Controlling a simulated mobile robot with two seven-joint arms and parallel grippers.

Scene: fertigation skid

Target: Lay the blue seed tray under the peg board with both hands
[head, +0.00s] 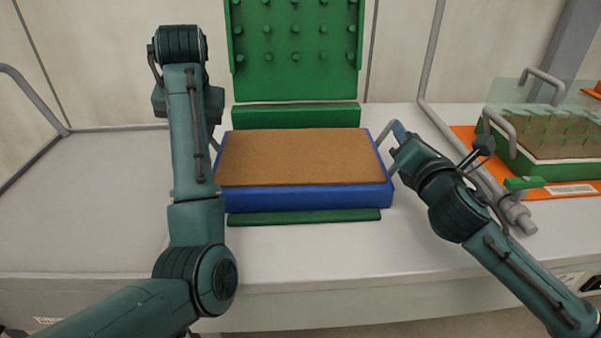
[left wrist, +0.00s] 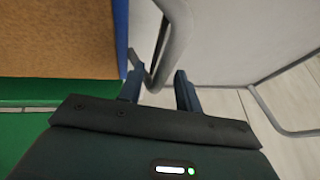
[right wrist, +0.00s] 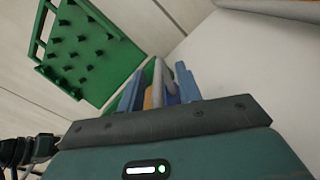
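The blue seed tray (head: 310,197), filled with brown soil (head: 300,157), sits level below the green peg board (head: 296,45). It lies between a green back strip (head: 295,115) and a green front strip (head: 305,217). My left gripper (left wrist: 160,88) is open at the tray's left side, its fingers apart on either side of a grey loop handle (left wrist: 168,45). My right gripper (right wrist: 160,92) is open at the right side, with a grey handle (right wrist: 158,82) between its spread fingers.
A green planted tray (head: 560,170) with a clear cover stands on an orange mat (head: 468,135) at the right. A grey pipe (head: 470,165) runs down to the bench beside my right arm. The white bench (head: 80,200) is clear at the left.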

